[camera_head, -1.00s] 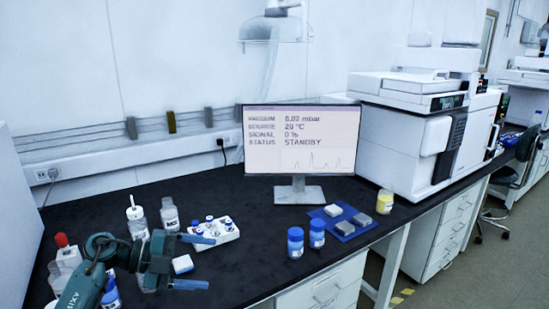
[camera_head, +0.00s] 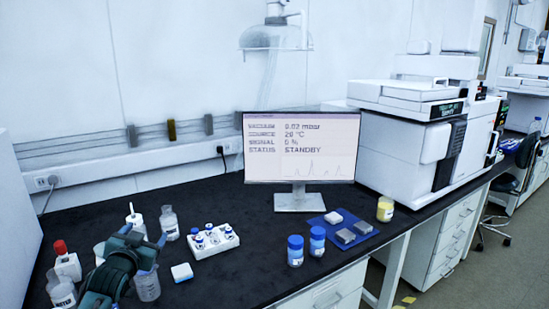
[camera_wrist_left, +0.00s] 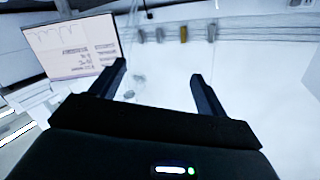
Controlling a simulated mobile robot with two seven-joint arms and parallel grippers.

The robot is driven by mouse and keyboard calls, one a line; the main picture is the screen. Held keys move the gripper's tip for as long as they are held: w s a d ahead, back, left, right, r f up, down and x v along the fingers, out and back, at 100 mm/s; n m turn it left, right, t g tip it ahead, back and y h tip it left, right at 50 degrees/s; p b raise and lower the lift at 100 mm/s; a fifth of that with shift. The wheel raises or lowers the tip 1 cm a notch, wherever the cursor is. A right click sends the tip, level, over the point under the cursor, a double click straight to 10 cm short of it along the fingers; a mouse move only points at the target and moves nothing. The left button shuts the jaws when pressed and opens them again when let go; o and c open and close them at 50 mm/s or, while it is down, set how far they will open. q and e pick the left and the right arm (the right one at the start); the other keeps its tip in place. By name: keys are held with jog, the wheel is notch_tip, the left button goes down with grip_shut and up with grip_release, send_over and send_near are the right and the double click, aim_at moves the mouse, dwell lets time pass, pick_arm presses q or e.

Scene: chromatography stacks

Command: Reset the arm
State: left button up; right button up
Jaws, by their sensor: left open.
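My left gripper (camera_head: 145,234) is at the lower left in the head view, above the left end of the black bench among bottles. Its blue fingers point up and away from me. In the left wrist view my left gripper (camera_wrist_left: 158,70) has its two fingers well apart with nothing between them, facing the white wall. Its height above the bench is hard to tell. My right gripper is in neither view.
Beside the gripper stand a clear bottle (camera_head: 169,223), a beaker (camera_head: 147,286), a red-capped bottle (camera_head: 66,262) and a white vial rack (camera_head: 213,243). The monitor (camera_head: 300,150) stands mid-bench. Two blue-capped jars (camera_head: 295,250) stand near the front edge.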

pick_arm(q)
jog(key=s+d+f+m+g+h, duration=0.1)
jog(key=s+d+f+g, duration=0.1)
jog(key=s+d+f, duration=0.55)
jog(key=s+d+f+g+h, duration=0.15)
jog(key=s+d+f, duration=0.25)
jog(key=s+f, duration=0.55)
jog(key=s+d+f+g+h, duration=0.1)
jog(key=s+d+f, duration=0.1)
jog(key=s, duration=0.8)
jog(key=s+d+f+n+g+h, duration=0.1)
jog(key=s+d, duration=0.4)
jog(key=s, duration=0.5)
jog(key=shift+s+d+f, duration=0.15)
jog(key=shift+d+f, duration=0.05)
jog(key=shift+f, duration=0.5)
